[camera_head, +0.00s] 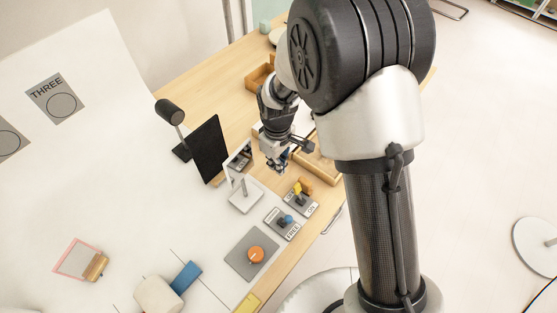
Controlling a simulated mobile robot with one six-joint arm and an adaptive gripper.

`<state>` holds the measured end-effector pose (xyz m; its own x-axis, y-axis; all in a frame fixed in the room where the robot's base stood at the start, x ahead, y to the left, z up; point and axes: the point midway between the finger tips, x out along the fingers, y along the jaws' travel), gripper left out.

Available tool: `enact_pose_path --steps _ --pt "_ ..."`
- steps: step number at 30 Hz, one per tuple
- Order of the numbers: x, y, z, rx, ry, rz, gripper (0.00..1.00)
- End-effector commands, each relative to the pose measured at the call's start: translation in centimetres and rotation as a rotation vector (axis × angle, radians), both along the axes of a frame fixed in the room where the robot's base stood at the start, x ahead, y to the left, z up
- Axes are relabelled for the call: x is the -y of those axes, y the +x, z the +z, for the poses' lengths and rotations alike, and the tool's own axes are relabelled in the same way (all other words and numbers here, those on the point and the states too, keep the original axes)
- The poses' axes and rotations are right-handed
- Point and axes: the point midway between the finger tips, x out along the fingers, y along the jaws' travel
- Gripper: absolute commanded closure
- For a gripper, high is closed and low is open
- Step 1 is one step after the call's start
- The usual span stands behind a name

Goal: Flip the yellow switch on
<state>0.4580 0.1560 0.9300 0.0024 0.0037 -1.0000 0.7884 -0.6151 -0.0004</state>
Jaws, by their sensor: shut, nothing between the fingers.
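The yellow switch (298,189) stands on a small grey plate near the table's front edge, with labels beside it, one reading "ON" at the lower right. An orange-brown piece lies just behind it. My gripper (281,169) points down above the table, a little behind and left of the yellow switch. It is shut and empty, and appears apart from the switch. The switch's exact lean is too small to tell.
An orange knob (256,254) is further left. A small framed stand (243,196) and a black panel (205,148) stand behind. Wooden trays (318,165) lie to the right.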

Motion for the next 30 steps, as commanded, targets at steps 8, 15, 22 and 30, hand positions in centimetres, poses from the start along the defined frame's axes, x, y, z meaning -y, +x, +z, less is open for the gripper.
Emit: enact_pose_path --steps 8,15,22,30 --pt "0.8 -0.5 -4.3 0.002 0.001 -0.002 1.00" --pt "2.7 -2.0 -3.3 0.002 0.001 -0.001 1.00" --pt "3.0 -2.3 -3.1 0.000 0.000 0.000 1.00" --pt "3.0 -2.1 -3.1 0.004 0.006 -0.001 1.00"
